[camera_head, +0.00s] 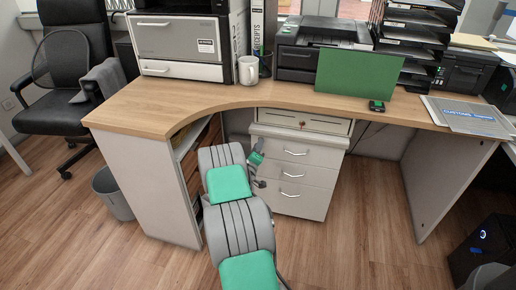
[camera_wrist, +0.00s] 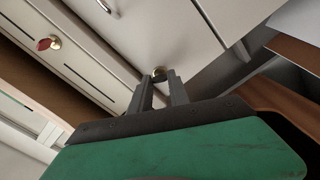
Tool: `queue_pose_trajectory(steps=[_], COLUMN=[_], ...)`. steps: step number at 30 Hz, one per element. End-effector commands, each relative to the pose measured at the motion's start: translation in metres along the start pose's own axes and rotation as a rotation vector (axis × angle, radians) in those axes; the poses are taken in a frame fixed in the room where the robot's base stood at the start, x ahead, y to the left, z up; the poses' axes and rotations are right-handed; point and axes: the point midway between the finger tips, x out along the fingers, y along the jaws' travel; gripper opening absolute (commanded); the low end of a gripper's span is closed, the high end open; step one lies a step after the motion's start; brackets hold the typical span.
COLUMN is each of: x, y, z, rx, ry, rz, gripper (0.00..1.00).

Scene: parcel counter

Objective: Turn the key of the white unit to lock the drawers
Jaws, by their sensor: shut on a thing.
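The white unit (camera_head: 318,158) stands under the desk with several drawers with pale handles; its front also fills the middle of the wrist view (camera_wrist: 185,35). In the wrist view a small brass-coloured key and lock (camera_wrist: 158,72) sits at my gripper's fingertips. My gripper (camera_wrist: 160,80) is shut on the key at the unit's front; the key's shape and turn angle are mostly hidden between the fingers. In the head view my arm reaches the unit's upper left edge, and the key is hidden there.
A beige drawer (camera_head: 283,119) sits just above the unit, under the desktop (camera_head: 210,97). It has its own brass lock with a red key (camera_wrist: 48,43). The desk's left cabinet (camera_head: 150,185) stands close beside my arm. Open floor lies right of the unit.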

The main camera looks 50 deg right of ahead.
Motion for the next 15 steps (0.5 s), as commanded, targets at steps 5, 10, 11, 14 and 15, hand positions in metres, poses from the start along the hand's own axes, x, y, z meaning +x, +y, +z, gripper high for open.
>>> queue_pose_trajectory(steps=[5, 10, 11, 14, 15], x=[0.0004, 0.0004, 0.0004, 0.0004, 0.0004], y=[0.0001, 0.0003, 0.0003, 0.0004, 0.0004], z=[-0.0006, -0.0007, -0.0007, -0.0007, -0.0007], rx=[-0.163, -0.31, -0.334, -0.404, -0.43], ry=[0.001, 0.001, 0.001, 0.0, 0.0], rz=[0.001, 0.001, 0.001, 0.001, 0.001], gripper=[0.0, 0.0, 0.0, 0.0, 0.0])
